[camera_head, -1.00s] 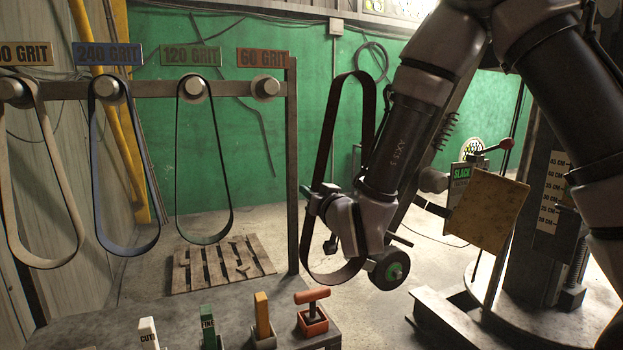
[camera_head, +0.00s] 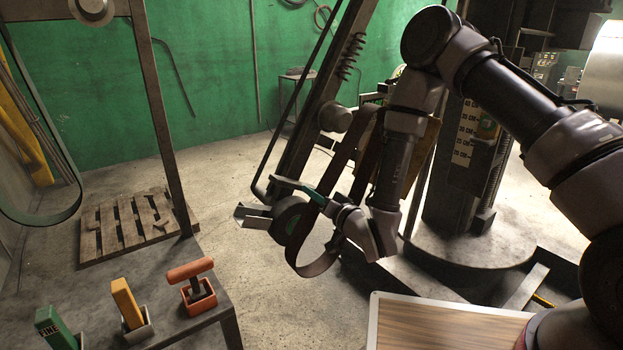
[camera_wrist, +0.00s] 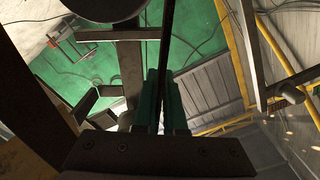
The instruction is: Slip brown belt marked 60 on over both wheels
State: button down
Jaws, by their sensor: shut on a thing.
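The brown belt (camera_head: 322,264) hangs as a long loop from my gripper (camera_head: 312,194), which is shut on one strand. The belt's marking cannot be read. In the wrist view the belt (camera_wrist: 165,50) is a thin dark strip, edge on, between the green fingers of my gripper (camera_wrist: 163,105). The machine's upper grey wheel (camera_head: 335,118) is just left of the loop's top.
The machine's slanted arm with a spring (camera_head: 349,58) rises behind the wheels. A belt rack post (camera_head: 160,120) stands left. A striped board (camera_head: 450,335) is at lower right. Open floor lies between.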

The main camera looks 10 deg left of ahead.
jog(key=shift+w+d+f, duration=0.1)
jog(key=shift+w+d, duration=0.1)
jog(key=shift+d, duration=0.1)
jog(key=shift+x, duration=2.9)
jog(key=shift+x, duration=4.05)
jog(key=c, duration=0.9)
grip_release()
